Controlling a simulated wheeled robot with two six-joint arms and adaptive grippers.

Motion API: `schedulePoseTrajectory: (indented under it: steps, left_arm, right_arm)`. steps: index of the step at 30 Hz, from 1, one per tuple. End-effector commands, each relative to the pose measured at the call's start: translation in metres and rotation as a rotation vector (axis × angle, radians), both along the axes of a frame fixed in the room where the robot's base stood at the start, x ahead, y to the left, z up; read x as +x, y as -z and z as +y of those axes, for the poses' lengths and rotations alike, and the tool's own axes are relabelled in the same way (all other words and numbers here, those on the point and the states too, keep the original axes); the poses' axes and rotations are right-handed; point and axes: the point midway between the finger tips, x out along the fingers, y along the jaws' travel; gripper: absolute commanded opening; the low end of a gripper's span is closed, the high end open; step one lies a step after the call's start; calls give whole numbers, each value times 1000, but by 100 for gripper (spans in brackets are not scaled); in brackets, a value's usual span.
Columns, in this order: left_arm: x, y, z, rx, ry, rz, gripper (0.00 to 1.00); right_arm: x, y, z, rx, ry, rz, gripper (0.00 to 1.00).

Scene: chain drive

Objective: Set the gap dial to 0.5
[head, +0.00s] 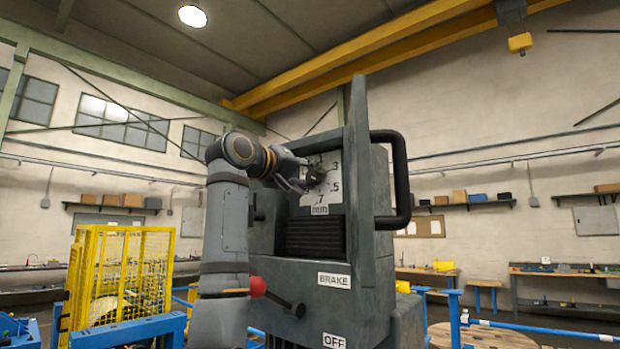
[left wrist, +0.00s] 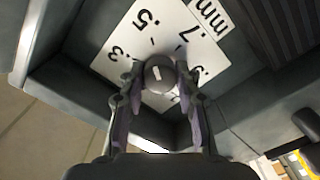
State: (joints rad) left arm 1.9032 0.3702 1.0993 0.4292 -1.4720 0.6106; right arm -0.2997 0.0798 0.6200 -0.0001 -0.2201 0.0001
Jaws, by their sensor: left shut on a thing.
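The gap dial has a white plate (head: 321,196) with black numbers, among them 3, .5 and 7, and an "mm" label on the grey machine. The plate also shows in the left wrist view (left wrist: 125,30), turned around. The dark round knob (left wrist: 160,77) sits in the plate's middle with a short white mark on its face. I cannot tell which number the mark points at. My left gripper (head: 305,177) is at the dial, its fingers shut on the knob from both sides. In the head view the gripper hides the knob and the plate's left part. My right gripper is not seen.
A black handle (head: 401,180) sticks out right of the dial. Below, a lever with a red ball (head: 258,286) is near my left arm, beside the BRAKE label (head: 334,280) and the OFF label (head: 334,341). A yellow cage (head: 120,275) stands at the left.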

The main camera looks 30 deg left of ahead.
Motion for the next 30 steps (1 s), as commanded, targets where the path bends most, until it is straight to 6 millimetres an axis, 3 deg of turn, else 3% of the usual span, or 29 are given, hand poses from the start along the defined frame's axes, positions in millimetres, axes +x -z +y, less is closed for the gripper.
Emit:
schedulePoseTrajectory:
  steps: [10, 11, 16, 25, 30]
  left_arm:
    - [2, 5, 0, -2, 2, 14, 1]
    - [2, 5, 0, -1, 2, 14, 34]
    - [1, 3, 0, -1, 1, 10, 55]
    - [-1, 1, 0, -1, 0, 4, 55]
    - [-26, 0, 3, 0, -2, 1, 55]
  right_arm:
    - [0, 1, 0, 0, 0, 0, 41]
    - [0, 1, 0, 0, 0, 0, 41]
    - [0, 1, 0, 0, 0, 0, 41]
    - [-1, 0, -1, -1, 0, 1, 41]
    - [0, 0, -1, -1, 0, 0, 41]
